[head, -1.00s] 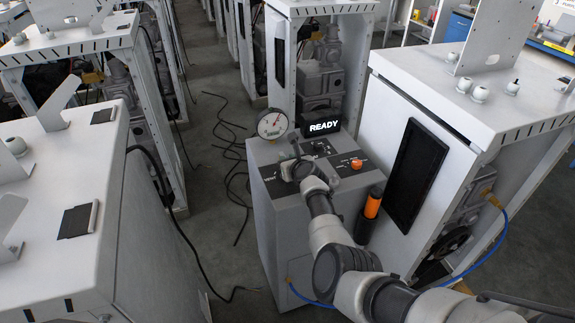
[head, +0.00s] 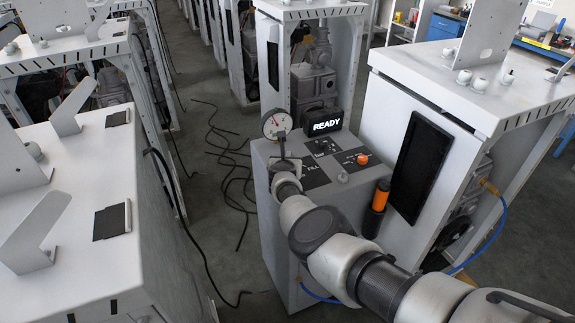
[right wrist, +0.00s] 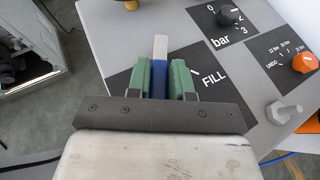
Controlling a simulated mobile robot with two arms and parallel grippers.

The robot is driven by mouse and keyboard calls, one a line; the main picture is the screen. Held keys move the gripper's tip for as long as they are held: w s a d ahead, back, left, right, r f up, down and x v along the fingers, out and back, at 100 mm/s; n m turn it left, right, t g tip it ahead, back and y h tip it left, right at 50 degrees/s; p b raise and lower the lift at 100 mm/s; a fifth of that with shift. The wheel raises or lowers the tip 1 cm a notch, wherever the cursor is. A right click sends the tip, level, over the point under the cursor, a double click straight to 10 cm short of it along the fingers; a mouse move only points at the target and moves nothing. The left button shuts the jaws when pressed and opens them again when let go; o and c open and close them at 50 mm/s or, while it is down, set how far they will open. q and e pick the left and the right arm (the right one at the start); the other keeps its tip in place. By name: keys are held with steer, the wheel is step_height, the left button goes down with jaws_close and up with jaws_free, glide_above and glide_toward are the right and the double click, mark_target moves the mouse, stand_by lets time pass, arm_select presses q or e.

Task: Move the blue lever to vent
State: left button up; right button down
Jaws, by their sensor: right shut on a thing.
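The blue lever (right wrist: 159,80) shows in the right wrist view between the green finger pads of my right gripper (right wrist: 159,78), which is shut on it. A bare grey metal end sticks out beyond the pads. The black FILL label lies to the right of the lever, and another black label patch lies to its left, its word not readable. In the head view my right gripper (head: 283,164) is over the left part of the grey dispenser's top (head: 262,150); my forearm hides most of the lever there. My left gripper is not in view.
A round gauge (head: 277,124) and a READY display (head: 325,122) stand at the panel's back. An orange knob (head: 363,159), a black bar knob (right wrist: 228,15) and a metal stud (right wrist: 285,111) are right of the lever. A tall cabinet (head: 415,165) stands close on the right.

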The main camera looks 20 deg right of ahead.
steer(key=shift+w+a+f+m+g+h+b, duration=0.2)
steer(key=shift+a+m+g+h+b, duration=0.25)
steer(key=shift+m+h+b, duration=0.5)
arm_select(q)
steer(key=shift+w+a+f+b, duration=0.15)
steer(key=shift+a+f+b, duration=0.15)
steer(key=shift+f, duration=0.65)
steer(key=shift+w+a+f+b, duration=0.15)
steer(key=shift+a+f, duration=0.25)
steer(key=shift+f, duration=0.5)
arm_select(e)
steer(key=shift+w+a+r+m+h, duration=0.1)
steer(key=shift+r+m+h, duration=0.1)
steer(key=shift+m+h, duration=0.05)
steer(key=shift+g, duration=0.25)
steer(key=c, duration=1)
jaws_free()
steer(key=shift+w, duration=0.1)
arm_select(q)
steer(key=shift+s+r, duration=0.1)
